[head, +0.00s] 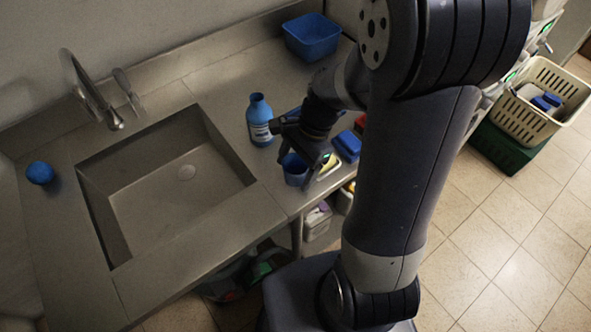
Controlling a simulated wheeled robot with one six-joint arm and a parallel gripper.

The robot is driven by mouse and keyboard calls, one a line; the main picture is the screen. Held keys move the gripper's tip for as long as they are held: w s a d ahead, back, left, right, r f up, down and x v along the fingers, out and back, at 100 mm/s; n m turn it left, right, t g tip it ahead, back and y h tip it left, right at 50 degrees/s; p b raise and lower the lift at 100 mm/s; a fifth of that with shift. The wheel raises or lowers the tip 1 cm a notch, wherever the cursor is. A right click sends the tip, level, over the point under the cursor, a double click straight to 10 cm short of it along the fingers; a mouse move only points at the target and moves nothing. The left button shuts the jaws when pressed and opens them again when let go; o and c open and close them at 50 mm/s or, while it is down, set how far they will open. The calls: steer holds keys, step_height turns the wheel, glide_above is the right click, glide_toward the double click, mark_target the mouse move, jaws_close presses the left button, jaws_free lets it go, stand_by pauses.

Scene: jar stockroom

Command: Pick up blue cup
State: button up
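The blue cup (294,171) stands on the counter near its front edge, right of the sink, with its opening upward. My gripper (297,151) is just above and behind the cup in this view, pointing down with its dark fingers apart. One finger reaches left towards the bottle and the other comes down by the cup's right side. I cannot tell whether a finger touches the cup. Part of the cup's rim is hidden by the gripper.
A blue bottle (260,121) with a white label stands close left of my gripper. A blue box (347,146) and a yellow item (327,166) lie close right. The sink (168,193) is to the left. A blue bin (312,38) stands at the back.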

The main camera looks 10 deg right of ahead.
steer(key=c, duration=0.9)
steer(key=shift+r, duration=0.2)
